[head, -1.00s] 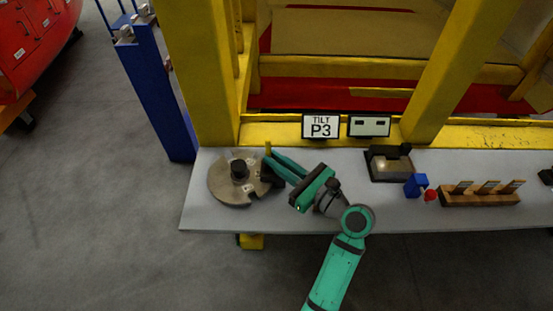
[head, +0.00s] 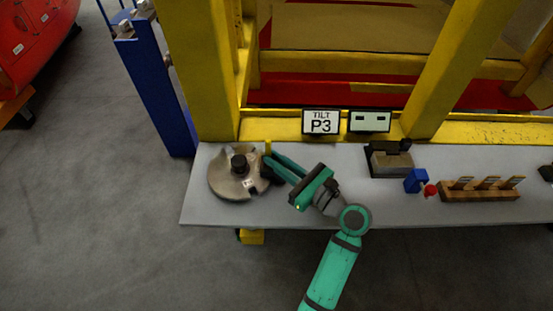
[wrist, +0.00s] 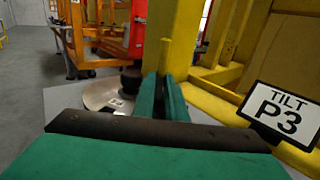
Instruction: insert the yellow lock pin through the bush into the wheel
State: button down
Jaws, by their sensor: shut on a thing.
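The notched metal wheel (head: 224,183) lies flat at the left end of the grey table, with a black hub (head: 239,162) on top. It also shows in the wrist view (wrist: 98,94). My gripper (head: 270,160) is shut on the upright yellow lock pin (head: 267,147) at the wheel's right rim. In the wrist view the pin (wrist: 164,55) rises above the fingertips (wrist: 162,80). The pin's lower end is hidden by the fingers. A dark block (head: 266,175) sits by the rim under the fingers; I cannot tell whether it is the bush, or whether the pin is in it.
A yellow frame post (head: 210,80) stands behind the wheel. A "TILT P3" sign (head: 321,122) and a second display (head: 369,122) stand at the table's back. A dark box (head: 388,162), a blue block (head: 416,180) and a wooden rack (head: 480,192) stand to the right. The table's front middle is clear.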

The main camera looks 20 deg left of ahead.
jog(key=shift+f, duration=0.6)
jog(key=shift+r, duration=0.15)
jog(key=shift+r, duration=2.15)
jog(key=shift+f, duration=2.3)
dwell(0.7)
jog(key=c, duration=1.7)
grip_release()
jog(key=shift+d, duration=0.1)
jog(key=v, duration=1)
jog(key=shift+s+d, duration=0.2)
jog(key=shift+d, duration=0.1)
